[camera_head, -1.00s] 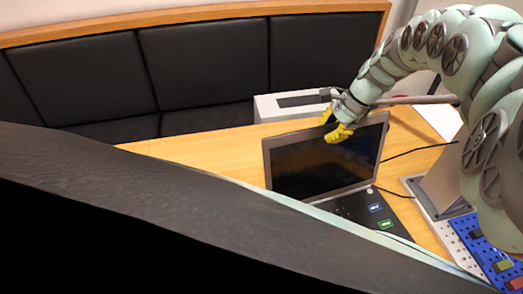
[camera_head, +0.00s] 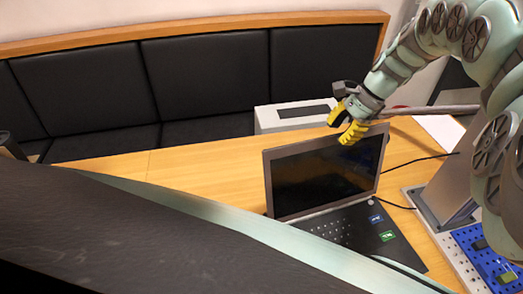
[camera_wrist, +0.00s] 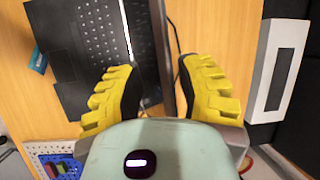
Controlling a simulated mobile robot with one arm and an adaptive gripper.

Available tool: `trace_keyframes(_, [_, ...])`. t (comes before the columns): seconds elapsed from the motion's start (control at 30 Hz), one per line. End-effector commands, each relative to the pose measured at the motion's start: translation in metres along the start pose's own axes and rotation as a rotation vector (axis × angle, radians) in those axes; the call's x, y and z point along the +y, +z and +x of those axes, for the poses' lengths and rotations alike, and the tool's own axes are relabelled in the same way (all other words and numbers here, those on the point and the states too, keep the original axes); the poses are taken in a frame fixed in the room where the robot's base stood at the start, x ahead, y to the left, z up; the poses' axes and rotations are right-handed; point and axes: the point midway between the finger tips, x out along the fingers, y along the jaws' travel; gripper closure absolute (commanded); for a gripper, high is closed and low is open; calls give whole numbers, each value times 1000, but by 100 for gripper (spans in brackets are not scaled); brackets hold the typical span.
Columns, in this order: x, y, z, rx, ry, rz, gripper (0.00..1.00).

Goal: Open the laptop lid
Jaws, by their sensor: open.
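The laptop stands on the wooden table with its lid (camera_head: 318,178) raised, the dark screen facing the head camera. Its black keyboard base (camera_head: 350,226) lies flat, with a blue and a green sticker; my body hides part of its front. My gripper (camera_head: 345,123) is open at the lid's top edge, right of its middle, one yellow finger overlapping the screen in the picture. In the wrist view, my gripper (camera_wrist: 157,70) has its fingers apart on either side of the narrow, edge-on lid (camera_wrist: 158,35), with the keyboard base (camera_wrist: 82,40) at left. Contact cannot be told.
A white box (camera_head: 290,115) with a dark slot stands behind the table by the black padded bench (camera_head: 205,75). A blue perforated board (camera_head: 485,255) with small blocks is at right. Black cables (camera_head: 415,157) run right of the laptop. The table (camera_head: 190,170) left of the laptop is clear.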

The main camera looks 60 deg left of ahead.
Motion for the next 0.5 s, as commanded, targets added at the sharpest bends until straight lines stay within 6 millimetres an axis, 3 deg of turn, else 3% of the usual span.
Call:
trace_keyframes(0.2, [0,-2,-50,5,-6,4,64])
trace_keyframes(0.5, [0,-3,-66,5,-5,5,64])
